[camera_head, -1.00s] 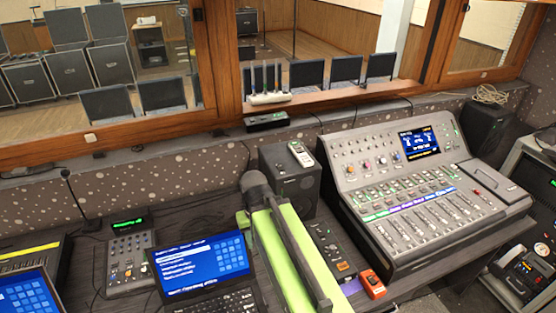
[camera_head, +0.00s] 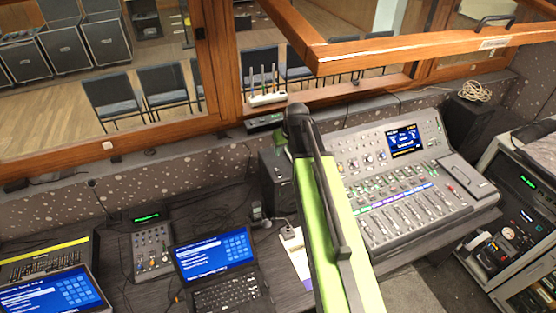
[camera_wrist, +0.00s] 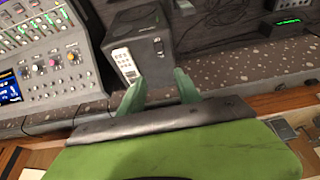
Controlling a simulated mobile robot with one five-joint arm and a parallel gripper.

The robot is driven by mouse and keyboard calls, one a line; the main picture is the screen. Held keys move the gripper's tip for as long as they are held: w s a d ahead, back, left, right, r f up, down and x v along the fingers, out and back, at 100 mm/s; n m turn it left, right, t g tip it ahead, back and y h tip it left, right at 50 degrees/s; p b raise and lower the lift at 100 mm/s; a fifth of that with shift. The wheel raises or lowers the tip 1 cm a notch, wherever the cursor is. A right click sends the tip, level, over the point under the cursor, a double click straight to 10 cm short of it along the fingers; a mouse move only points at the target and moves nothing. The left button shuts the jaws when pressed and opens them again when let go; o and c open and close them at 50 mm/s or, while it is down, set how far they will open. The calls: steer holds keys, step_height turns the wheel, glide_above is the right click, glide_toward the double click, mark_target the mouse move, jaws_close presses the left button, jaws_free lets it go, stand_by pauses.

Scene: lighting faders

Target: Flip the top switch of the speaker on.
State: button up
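The speaker (camera_head: 271,182) is a dark box on the desk against the back wall, partly hidden by my arm in the head view. In the wrist view the speaker (camera_wrist: 138,30) shows a round cone on one face. Its top carries a pale handset-like device with buttons (camera_wrist: 125,65) and a small dark raised part (camera_wrist: 158,46), perhaps the switch; its position cannot be read. My gripper (camera_wrist: 160,91) has its two green fingers apart with nothing between them, and the speaker top lies just beyond the fingertips. In the head view my gripper (camera_head: 285,138) is largely hidden.
A mixing console (camera_head: 395,185) stands right of the speaker. An open laptop (camera_head: 215,265) and a small fader unit (camera_head: 152,248) are to the left. A wooden window frame (camera_head: 400,48) juts in above, and a white antenna box (camera_head: 267,99) sits on the sill.

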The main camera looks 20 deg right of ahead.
mark_target(277, 169)
steer(key=b+x, duration=1.6)
steer(key=x, duration=0.1)
steer(key=shift+f, duration=0.45)
steer(key=shift+r, duration=0.1)
jaws_close()
